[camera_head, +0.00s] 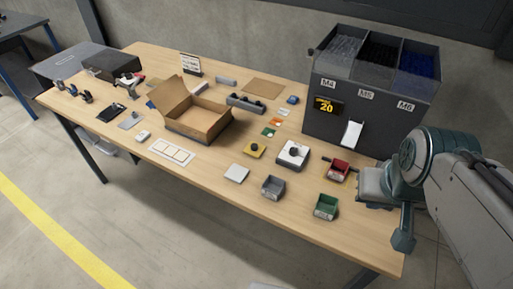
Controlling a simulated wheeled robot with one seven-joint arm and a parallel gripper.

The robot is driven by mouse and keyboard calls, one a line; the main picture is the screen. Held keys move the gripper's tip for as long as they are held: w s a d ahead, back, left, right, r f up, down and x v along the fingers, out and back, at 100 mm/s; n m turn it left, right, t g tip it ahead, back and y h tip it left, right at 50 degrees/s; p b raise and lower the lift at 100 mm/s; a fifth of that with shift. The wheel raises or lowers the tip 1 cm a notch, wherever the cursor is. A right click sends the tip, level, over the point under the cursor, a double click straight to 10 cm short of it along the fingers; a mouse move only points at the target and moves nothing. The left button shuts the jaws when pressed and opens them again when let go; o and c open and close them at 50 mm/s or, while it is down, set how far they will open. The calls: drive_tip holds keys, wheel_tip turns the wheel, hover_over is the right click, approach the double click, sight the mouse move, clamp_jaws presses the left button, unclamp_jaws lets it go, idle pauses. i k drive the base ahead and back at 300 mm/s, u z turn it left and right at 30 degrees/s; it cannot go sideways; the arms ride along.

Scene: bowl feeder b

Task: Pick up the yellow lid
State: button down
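The yellow lid (255,149) is a small flat yellow square with a dark round knob on top. It lies on the wooden table, left of a white square piece with a black knob. My gripper (356,185) is at the right end of the table, by the red bin and well to the right of the lid. Its two dark fingers appear spread apart, with nothing seen between them. Nothing covers the lid.
A white knobbed piece (293,154), red bin (340,169), grey bin (272,187) and green bin (326,206) stand near the lid. A tall dark dispenser (375,125) stands behind. An open cardboard box (190,127) is to the left. A white square (236,173) lies in front.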

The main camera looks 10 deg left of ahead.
sight(254, 149)
drive_tip(key=u, duration=2)
drive_tip(key=i, duration=1.7)
drive_tip(key=z, duration=2.55)
